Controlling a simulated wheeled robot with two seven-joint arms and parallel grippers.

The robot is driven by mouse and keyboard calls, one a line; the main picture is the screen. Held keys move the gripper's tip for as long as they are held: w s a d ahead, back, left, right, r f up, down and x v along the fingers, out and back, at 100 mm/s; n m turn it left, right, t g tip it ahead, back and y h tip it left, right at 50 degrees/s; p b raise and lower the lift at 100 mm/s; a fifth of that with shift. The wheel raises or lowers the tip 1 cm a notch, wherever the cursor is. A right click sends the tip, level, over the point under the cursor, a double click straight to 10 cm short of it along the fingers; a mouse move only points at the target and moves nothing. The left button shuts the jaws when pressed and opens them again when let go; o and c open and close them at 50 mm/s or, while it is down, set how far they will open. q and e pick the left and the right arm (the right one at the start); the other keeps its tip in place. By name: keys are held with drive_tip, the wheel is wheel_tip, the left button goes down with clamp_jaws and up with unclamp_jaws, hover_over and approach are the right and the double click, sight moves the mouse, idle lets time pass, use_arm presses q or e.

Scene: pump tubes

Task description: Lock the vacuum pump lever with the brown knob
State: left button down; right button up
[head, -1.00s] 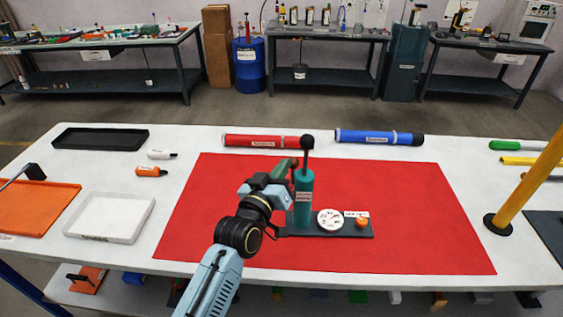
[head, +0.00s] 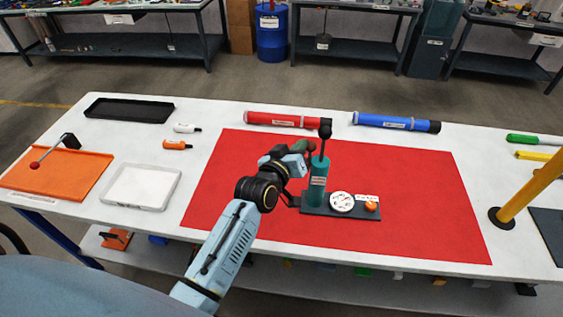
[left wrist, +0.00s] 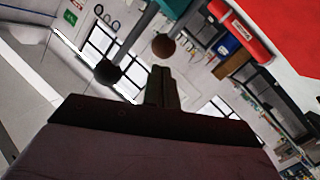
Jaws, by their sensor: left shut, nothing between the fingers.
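The vacuum pump is a teal upright cylinder (head: 318,182) on a dark base plate (head: 318,210), standing on the red mat. A thin rod with a black ball (head: 325,126) rises from its top. My left gripper (head: 308,150) is at the upper left of the cylinder, below the black ball. In the left wrist view its fingers (left wrist: 163,88) are shut with nothing between them. The brown knob (left wrist: 163,46) shows just past the fingertips there, and the black ball (left wrist: 107,72) is to their left. I cannot tell if the fingers touch the brown knob. My right gripper is out of view.
A white gauge (head: 342,201) and an orange knob (head: 371,206) sit on the base plate. Red (head: 280,119) and blue (head: 395,122) tubes lie behind the mat (head: 430,215). Trays stand at left; a yellow post (head: 530,188) stands at right. The mat's right side is clear.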

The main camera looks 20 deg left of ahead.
use_arm(q)
drive_tip(key=s+a+r+p, duration=0.1)
drive_tip(key=s+a+r, duration=0.1)
drive_tip(key=s, duration=0.9)
drive_tip(key=shift+s+r+p, duration=0.35)
drive_tip(key=shift+s+r, duration=0.05)
drive_tip(key=shift+r, duration=0.4)
drive_tip(key=shift+f, duration=0.1)
